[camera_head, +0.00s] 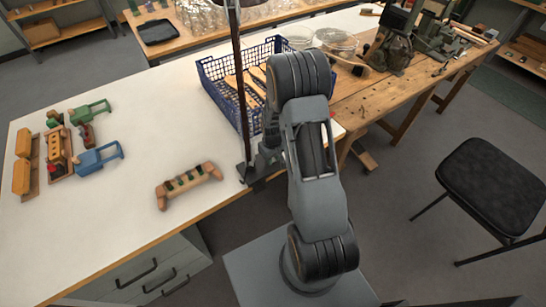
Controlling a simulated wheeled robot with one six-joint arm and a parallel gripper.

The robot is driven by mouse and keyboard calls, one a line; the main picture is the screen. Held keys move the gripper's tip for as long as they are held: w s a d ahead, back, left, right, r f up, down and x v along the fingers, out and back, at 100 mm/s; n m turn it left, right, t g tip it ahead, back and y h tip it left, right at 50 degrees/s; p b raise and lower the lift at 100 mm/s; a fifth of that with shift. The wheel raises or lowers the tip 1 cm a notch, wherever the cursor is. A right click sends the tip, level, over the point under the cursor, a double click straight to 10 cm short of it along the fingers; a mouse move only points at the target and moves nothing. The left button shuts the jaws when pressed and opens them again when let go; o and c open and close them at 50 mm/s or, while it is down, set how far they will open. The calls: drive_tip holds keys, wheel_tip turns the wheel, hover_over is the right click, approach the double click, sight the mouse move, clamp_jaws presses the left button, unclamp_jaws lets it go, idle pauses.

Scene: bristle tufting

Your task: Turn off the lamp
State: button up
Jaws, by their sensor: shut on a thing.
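The lamp (238,75) shows as a thin dark post rising from a black foot or clamp at the front edge of the white table. It leans slightly and runs out of the top of the picture, so its light head is not in view. My gripper (252,168) is low at the post's bottom end, shut on the lamp there. My own arm hides part of the jaws, and I cannot make out a switch or exactly which part is held.
A blue crate (222,91) with wooden pieces stands just behind the post. Blue (99,158) and green tools lie further left. The white table (150,115) is clear between. A black chair (490,185) stands right.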

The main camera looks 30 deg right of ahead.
drive_tip(key=shift+w+r+g, duration=0.1)
drive_tip(key=shift+w+g, duration=0.05)
drive_tip(key=shift+g, duration=0.6)
drive_tip(key=shift+w+r+g, duration=0.1)
drive_tip(key=shift+w+g, duration=0.05)
drive_tip(key=shift+g, duration=0.6)
drive_tip(key=o, duration=0.9)
drive_tip(key=shift+b+v, duration=0.6)
drive_tip(key=shift+v, duration=3.2)
drive_tip(key=shift+s, duration=0.1)
